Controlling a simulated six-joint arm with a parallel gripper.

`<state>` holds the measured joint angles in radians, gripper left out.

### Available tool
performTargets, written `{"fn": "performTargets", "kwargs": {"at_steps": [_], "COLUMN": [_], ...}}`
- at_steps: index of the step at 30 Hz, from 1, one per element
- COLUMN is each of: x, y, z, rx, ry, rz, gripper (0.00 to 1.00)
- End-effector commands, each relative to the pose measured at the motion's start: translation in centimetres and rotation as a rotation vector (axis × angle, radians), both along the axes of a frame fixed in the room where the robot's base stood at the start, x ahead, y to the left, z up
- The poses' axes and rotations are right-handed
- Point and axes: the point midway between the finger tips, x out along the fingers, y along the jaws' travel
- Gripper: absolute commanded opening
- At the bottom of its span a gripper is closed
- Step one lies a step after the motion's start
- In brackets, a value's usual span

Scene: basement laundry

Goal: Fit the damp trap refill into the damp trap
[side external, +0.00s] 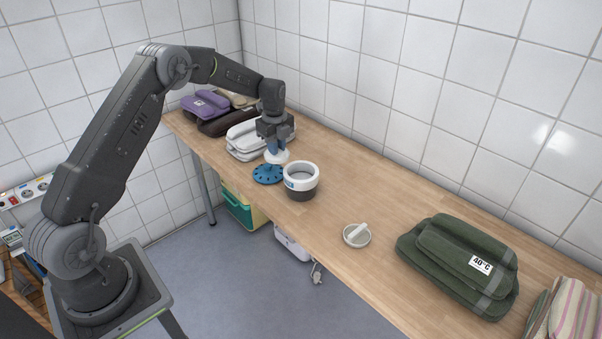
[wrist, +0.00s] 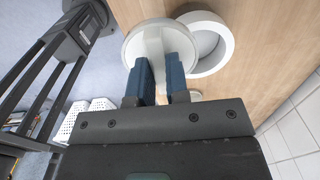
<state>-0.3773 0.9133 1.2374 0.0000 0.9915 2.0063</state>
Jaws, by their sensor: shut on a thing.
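The damp trap (side external: 301,181) is a round tub with a white rim and dark lower part, standing upright on the wooden worktop. Its open round mouth also shows in the wrist view (wrist: 207,43), right of the held piece. My gripper (side external: 273,146) has its blue fingers shut on the white upright grip of a round white piece, which I take to be the damp trap refill (side external: 276,157). In the wrist view the refill (wrist: 143,47) is a white disc, beside the trap and not over its mouth. Its underside is hidden.
A blue disc with dark marks (side external: 268,175) is below the refill, left of the trap; whether they touch is unclear. A small dish (side external: 357,237) holds a white piece. Folded green fabric (side external: 460,265) lies right, grey-white fabric (side external: 245,140) behind. The worktop between trap and dish is clear.

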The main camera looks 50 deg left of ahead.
Motion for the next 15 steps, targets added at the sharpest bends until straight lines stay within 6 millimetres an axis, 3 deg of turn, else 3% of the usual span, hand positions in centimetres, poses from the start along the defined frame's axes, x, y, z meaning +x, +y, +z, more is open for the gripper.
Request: {"fn": "performTargets", "kwargs": {"at_steps": [6, 15], "x": [3.2, 4.8], "y": [-3.7, -5.5], "z": [-2.9, -4.5], "rx": [0.0, 0.0], "ry": [0.0, -0.001], "rz": [-0.002, 0.003], "gripper": [0.0, 0.0]}}
